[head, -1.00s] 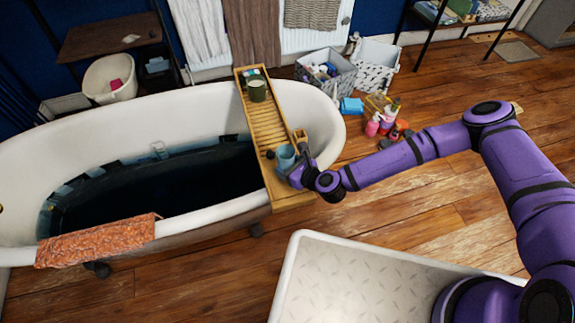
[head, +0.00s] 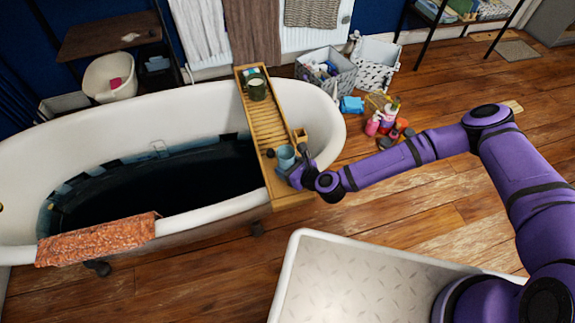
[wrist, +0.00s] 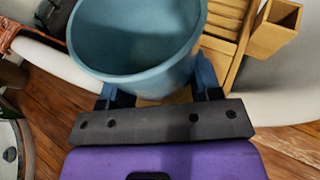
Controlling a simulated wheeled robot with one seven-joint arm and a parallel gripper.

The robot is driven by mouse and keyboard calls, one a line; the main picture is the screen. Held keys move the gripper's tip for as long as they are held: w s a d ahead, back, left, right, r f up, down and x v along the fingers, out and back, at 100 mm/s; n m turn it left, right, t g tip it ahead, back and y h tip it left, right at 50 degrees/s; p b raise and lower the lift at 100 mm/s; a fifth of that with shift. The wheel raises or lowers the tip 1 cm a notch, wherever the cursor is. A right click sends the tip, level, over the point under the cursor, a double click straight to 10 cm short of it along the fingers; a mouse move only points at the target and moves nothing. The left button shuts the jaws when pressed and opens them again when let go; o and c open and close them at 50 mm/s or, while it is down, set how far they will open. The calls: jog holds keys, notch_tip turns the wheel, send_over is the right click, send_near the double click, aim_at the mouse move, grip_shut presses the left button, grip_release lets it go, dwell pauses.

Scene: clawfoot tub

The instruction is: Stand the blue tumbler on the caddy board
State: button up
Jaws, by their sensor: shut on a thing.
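The blue tumbler (head: 286,156) is upright at the near end of the wooden caddy board (head: 266,125), which lies across the tub. My gripper (head: 292,168) is shut on the tumbler from the near right side. In the wrist view the tumbler (wrist: 138,45) fills the upper middle, its open mouth facing up and empty, with the fingers of my gripper (wrist: 160,90) on both sides of it. Slats of the board (wrist: 222,32) show behind it. The tumbler's base is hidden, so I cannot tell whether it touches the board.
A dark green cup (head: 257,90) stands at the board's far end. A small wooden holder (head: 300,136) sits on its right edge, close to the tumbler. An orange towel (head: 97,241) hangs over the tub rim. Bottles (head: 388,120) stand on the floor right of the tub.

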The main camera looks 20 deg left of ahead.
jog(key=shift+f, duration=0.1)
jog(key=o, duration=1.6)
jog(key=shift+o, duration=0.2)
jog(key=c, duration=0.4)
jog(key=shift+o, duration=0.2)
jog(key=shift+v, duration=4.15)
jog(key=shift+s+d, duration=0.1)
jog(key=shift+d, duration=0.05)
